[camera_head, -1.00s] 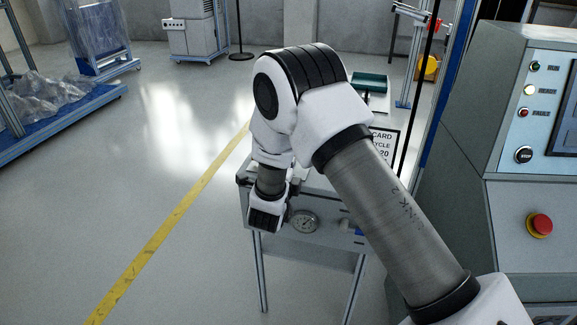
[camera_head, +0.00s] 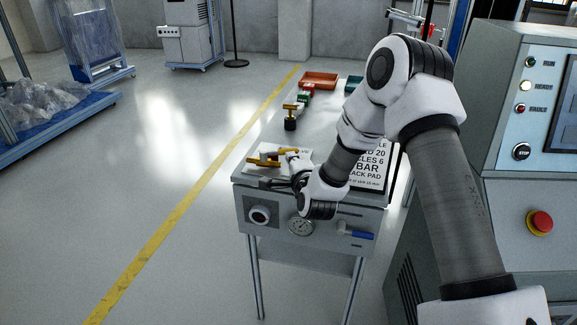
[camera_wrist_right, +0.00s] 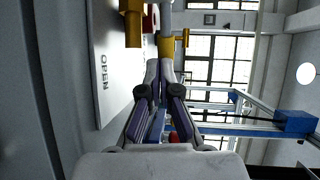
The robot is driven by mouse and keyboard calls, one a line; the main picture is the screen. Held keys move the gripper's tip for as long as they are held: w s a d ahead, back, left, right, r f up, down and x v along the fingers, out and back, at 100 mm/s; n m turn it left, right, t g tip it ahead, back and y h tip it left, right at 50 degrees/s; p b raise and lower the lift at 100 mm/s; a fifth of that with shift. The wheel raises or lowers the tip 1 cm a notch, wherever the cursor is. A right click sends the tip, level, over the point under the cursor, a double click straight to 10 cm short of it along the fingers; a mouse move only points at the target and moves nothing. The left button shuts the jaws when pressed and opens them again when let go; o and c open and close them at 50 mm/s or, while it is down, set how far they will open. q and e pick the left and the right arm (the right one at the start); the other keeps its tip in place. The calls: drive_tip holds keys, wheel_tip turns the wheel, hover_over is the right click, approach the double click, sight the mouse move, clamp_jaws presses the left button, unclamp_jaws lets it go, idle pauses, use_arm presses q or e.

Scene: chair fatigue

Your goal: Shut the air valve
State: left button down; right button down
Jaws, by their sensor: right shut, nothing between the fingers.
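The air valve (camera_head: 265,161) has yellow parts and sits on a pale plate on the top of the grey bench, near its left front corner. In the right wrist view, yellow parts (camera_wrist_right: 132,28) stand by a white plate (camera_wrist_right: 112,50) lettered OPEN, beside a pale pipe. My right gripper (camera_wrist_right: 165,68) is shut and empty, its fingertips close to a yellow part; I cannot tell whether they touch. My left gripper is not in view.
The bench front carries a round knob (camera_head: 259,215), a gauge (camera_head: 301,227) and a blue handle (camera_head: 355,232). A printed sign (camera_head: 371,168) stands on the right. An orange tray (camera_head: 319,80) lies at the back. A control cabinet with a red button (camera_head: 540,223) stands right.

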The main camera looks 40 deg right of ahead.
sight(290, 148)
drive_tip(key=n+y, duration=0.1)
drive_tip(key=d+y, duration=0.1)
drive_tip(key=shift+w+d+n+t+y, duration=0.2)
drive_tip(key=shift+w+n+t+y, duration=0.2)
drive_tip(key=shift+w+d+n+y+b, duration=0.3)
drive_tip(key=shift+w+n+y+b, duration=0.25)
drive_tip(key=shift+n+y, duration=0.5)
drive_tip(key=w+b, duration=0.1)
drive_tip(key=w+d+b, duration=0.1)
drive_tip(key=w, duration=0.1)
drive_tip(key=shift+w+f+b, duration=0.15)
drive_tip(key=shift+w+b, duration=0.15)
drive_tip(key=shift+b, duration=0.1)
drive_tip(key=shift+w+b, duration=0.7)
drive_tip(key=shift+w, duration=0.5)
drive_tip(key=shift+r, duration=0.25)
wheel_tip(290, 148, up, 10)
drive_tip(key=shift+f, duration=0.2)
